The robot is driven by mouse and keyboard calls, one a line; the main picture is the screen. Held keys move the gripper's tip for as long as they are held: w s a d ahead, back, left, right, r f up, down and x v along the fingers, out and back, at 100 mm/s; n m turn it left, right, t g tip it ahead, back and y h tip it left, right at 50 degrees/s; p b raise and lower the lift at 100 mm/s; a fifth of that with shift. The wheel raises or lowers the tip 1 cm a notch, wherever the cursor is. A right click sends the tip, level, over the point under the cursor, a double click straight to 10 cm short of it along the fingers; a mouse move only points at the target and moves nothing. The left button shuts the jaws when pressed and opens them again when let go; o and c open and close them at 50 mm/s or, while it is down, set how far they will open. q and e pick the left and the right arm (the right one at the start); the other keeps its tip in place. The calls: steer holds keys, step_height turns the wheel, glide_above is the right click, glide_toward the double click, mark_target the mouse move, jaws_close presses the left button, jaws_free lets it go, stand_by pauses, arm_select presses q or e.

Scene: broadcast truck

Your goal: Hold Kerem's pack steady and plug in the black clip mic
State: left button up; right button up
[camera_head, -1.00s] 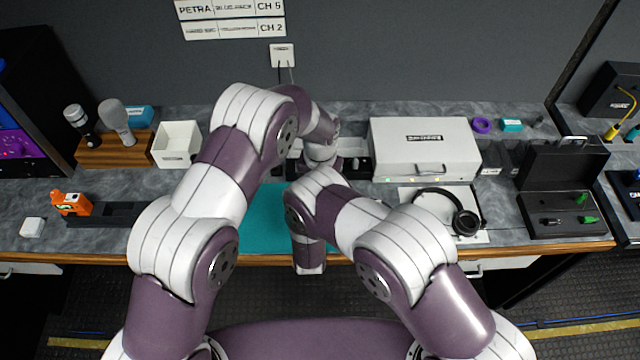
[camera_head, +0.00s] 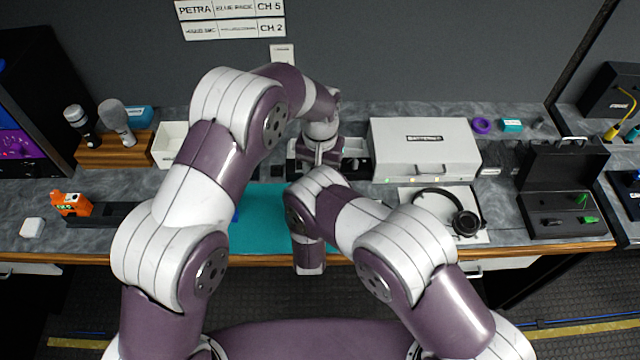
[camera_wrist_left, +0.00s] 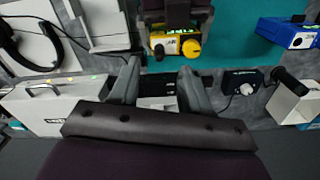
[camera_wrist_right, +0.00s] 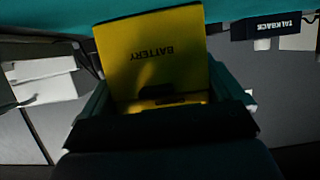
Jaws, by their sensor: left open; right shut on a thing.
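A yellow pack (camera_wrist_right: 155,60) marked "BATTERY" is held in my right gripper (camera_wrist_right: 165,98), which is shut on it. The pack also shows in the left wrist view (camera_wrist_left: 165,44), with a round yellow knob-like part beside it, over the teal mat (camera_wrist_left: 228,50). I cannot read Kerem's name on it. My left gripper (camera_wrist_left: 160,88) is open, its fingers apart near the back of the bench, with no object clearly between them. In the head view my arms hide the yellow pack and right gripper. I cannot make out the black clip mic for sure.
A blue pack (camera_wrist_left: 285,33) lies by the mat. A silver case (camera_head: 425,148), headphones (camera_head: 465,222) and an open black case (camera_head: 568,228) with green-tipped pieces stand right. A white bin (camera_head: 172,158) and orange device (camera_head: 70,204) stand left. A talkback box (camera_wrist_right: 268,27) stands behind.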

arm_select(q)
step_height(320, 180, up, 5)
steer(key=shift+f, duration=0.1)
stand_by(0.3)
